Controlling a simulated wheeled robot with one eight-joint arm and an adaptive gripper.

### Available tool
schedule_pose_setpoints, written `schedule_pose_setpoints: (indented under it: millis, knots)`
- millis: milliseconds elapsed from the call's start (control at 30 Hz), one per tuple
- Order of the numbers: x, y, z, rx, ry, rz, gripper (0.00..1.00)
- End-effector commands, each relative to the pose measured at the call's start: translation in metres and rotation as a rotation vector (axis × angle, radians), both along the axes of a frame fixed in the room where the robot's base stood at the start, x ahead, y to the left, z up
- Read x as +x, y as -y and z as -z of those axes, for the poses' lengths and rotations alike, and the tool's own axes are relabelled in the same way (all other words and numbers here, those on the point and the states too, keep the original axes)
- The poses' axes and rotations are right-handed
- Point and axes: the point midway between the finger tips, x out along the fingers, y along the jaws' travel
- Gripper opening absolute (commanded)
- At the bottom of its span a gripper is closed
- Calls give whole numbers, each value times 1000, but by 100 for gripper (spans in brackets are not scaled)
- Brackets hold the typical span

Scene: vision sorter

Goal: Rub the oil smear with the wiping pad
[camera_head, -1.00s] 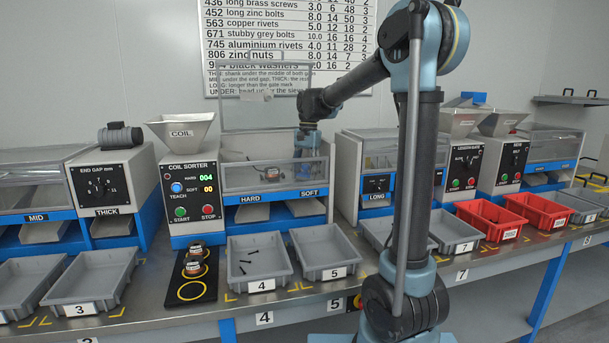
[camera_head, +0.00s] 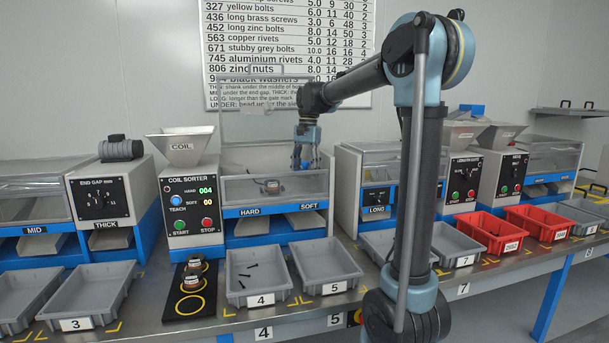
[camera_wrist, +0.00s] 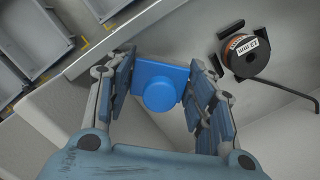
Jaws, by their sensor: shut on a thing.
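The wiping pad is a blue square with a round knob (camera_wrist: 160,92). In the wrist view it sits between the two fingers of my gripper (camera_wrist: 163,82), which is shut on it. In the head view my gripper (camera_head: 306,163) points down inside the open coil sorter (camera_head: 274,190), near the right end of its chamber. The pad shows there only as a small bright blue patch among the fingers. I cannot make out the oil smear in either view.
A copper-wound coil (camera_wrist: 246,50) lies in the chamber, with a dark bent rod beside it; it also shows in the head view (camera_head: 272,186). The clear lid (camera_head: 265,110) stands raised behind. Grey trays (camera_head: 325,267) line the bench front.

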Motion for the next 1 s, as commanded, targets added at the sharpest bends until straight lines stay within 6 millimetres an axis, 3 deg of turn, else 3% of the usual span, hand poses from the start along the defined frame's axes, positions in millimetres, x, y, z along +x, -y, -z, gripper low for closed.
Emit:
schedule_pose_setpoints:
  millis: [267,633,1000]
  knots:
    - [0,0,-3,0,0,0,23]
    - [0,0,-29,0,0,0,23]
    - [0,0,-30,0,0,0,23]
